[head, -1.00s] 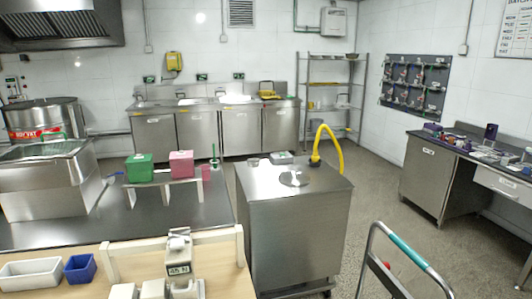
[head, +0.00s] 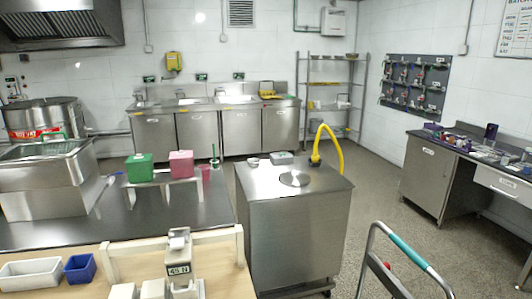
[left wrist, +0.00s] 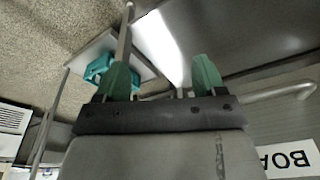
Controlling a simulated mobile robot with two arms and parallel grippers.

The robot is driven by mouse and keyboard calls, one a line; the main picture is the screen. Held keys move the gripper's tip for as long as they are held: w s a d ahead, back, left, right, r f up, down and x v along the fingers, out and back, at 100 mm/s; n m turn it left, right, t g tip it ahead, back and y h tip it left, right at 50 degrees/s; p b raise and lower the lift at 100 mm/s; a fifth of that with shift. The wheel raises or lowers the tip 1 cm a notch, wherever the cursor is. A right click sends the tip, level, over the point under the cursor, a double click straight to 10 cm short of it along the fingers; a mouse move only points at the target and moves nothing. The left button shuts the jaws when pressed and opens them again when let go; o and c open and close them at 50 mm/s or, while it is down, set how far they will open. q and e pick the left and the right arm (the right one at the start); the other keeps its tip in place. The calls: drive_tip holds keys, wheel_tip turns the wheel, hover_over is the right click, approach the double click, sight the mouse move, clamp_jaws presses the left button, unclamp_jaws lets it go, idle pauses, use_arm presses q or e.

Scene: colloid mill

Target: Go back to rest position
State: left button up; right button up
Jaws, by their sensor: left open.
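My left gripper (left wrist: 163,76) shows in the left wrist view with its two green fingertips wide apart. Nothing is between them. Neither gripper shows in the head view, and my right gripper is in no frame. The steel cabinet (head: 290,232) stands in the middle of the head view. A round metal disc (head: 294,179) lies on its top, and a yellow hose (head: 337,143) arches up at its back right corner.
A cart handle with a teal grip (head: 409,252) rises at the lower right. Floor between cabinet and right bench is clear.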

use_arm(q)
drive_tip(key=s+a+f+g, duration=0.1)
drive_tip(key=s+a+f, duration=0.2)
drive_tip(key=s+f, duration=1.3)
drive_tip(key=shift+s+f, duration=0.4)
drive_tip(key=shift+f, duration=0.3)
